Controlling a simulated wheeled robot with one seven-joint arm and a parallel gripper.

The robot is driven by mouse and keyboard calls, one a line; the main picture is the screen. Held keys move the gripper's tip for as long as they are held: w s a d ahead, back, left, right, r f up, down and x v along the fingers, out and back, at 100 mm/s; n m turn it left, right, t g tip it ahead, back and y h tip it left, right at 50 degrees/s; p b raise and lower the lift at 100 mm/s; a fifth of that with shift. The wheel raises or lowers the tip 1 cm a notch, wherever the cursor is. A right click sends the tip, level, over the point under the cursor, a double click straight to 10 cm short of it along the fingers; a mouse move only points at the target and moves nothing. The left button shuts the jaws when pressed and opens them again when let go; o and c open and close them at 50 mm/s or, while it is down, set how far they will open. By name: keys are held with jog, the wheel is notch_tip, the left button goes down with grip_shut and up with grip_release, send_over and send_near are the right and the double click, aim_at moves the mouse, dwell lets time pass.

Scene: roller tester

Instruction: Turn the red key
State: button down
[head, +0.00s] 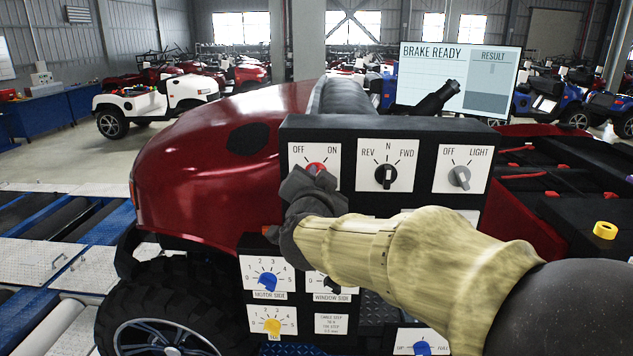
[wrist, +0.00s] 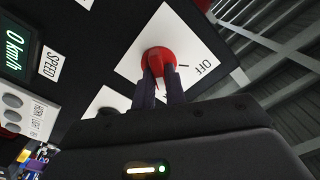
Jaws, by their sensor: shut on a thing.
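The red key (head: 316,168) is a round red knob on a white plate marked OFF and ON, at the upper left of the black control panel (head: 345,128). My gripper (head: 312,178) reaches it from the front and hides its lower part. In the wrist view, the red key (wrist: 157,58) sits on its tilted white plate. Both dark fingers of my gripper (wrist: 159,80) are shut on the key's grip. The OFF label shows to the right of the key there; the ON label is out of that view.
Beside the key are a black REV/N/FWD knob (head: 387,176) and a grey light knob (head: 459,176). Below are a blue motor side knob (head: 268,281) and a yellow knob (head: 272,326). The screen (head: 458,82) reads BRAKE READY. A red vehicle body (head: 190,165) stands close on the left.

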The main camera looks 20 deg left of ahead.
jog(key=shift+f, duration=0.1)
jog(key=c, duration=1.4)
grip_release()
jog(key=shift+c, duration=0.2)
jog(key=shift+s, duration=0.1)
jog(key=b+v, duration=0.2)
jog(key=v, duration=1.5)
jog(key=shift+s+b, duration=0.15)
jog(key=shift+b, duration=0.2)
jog(key=shift+a, duration=0.1)
